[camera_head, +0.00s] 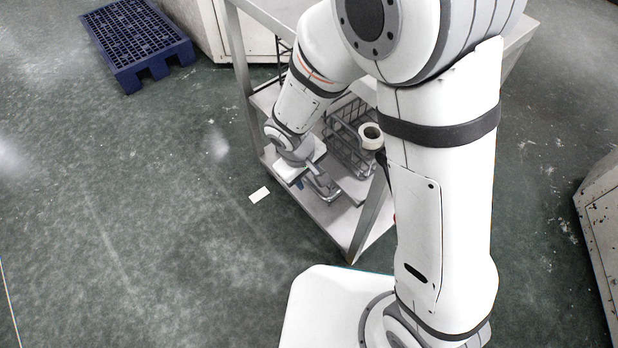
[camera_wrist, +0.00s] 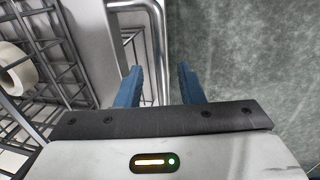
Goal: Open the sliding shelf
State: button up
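The sliding shelf (camera_head: 354,190) is a light grey panel low in a metal-framed table, partly hidden by my arm in the head view. It also shows at the upper left of the wrist view (camera_wrist: 92,52). A bent metal tube handle (camera_wrist: 156,12) stands out at its edge; it also shows in the head view (camera_head: 322,186). My gripper (camera_wrist: 161,82) is open, with its two blue fingers apart. The handle's bar runs down toward the gap between them, nearer the left finger; I cannot tell whether they touch. The fingers are not clear in the head view.
A wire basket (camera_head: 347,135) stands on the shelf with a roll of tape (camera_head: 370,135) in it. The table's leg (camera_head: 368,215) is near the arm. A white card (camera_head: 259,194) lies on the floor. A blue pallet (camera_head: 137,42) is far left.

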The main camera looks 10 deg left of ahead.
jog(key=shift+d+f, duration=0.1)
jog(key=shift+f, duration=0.35)
jog(key=shift+c, duration=0.3)
grip_shut()
